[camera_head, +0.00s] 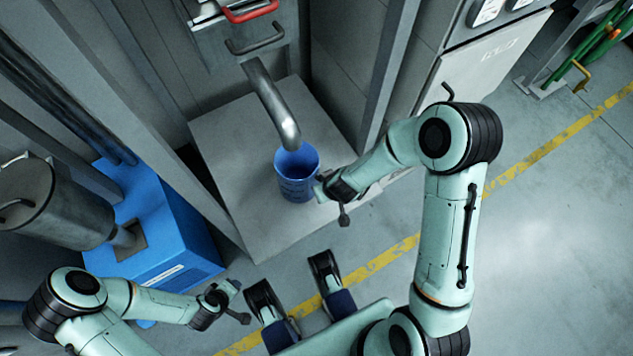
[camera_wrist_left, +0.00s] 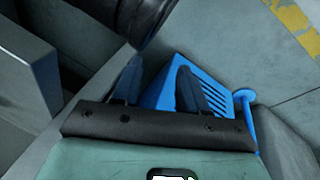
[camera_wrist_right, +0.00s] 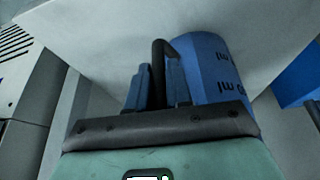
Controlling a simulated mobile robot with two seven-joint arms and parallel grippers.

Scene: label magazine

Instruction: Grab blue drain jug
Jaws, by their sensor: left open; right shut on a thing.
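The blue drain jug (camera_head: 297,176) stands upright on a grey platform (camera_head: 225,150), its open top beneath the mouth of a bent metal pipe (camera_head: 275,105). My right gripper (camera_head: 322,190) is at the jug's right side in the head view. In the right wrist view, the right gripper's fingers (camera_wrist_right: 157,88) are shut around the jug's dark handle (camera_wrist_right: 160,62), with the jug body (camera_wrist_right: 212,72) just to the right. My left gripper (camera_head: 240,300) is low at the left, away from the jug. Its fingers (camera_wrist_left: 160,85) are apart and empty in the left wrist view.
A blue box with a square opening (camera_head: 160,250) stands at the left, beneath a metal cylinder (camera_head: 60,205). A grey post (camera_head: 388,75) rises right of the platform. A red handle (camera_head: 250,12) is above the pipe. Open floor with a yellow line (camera_head: 540,150) lies right.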

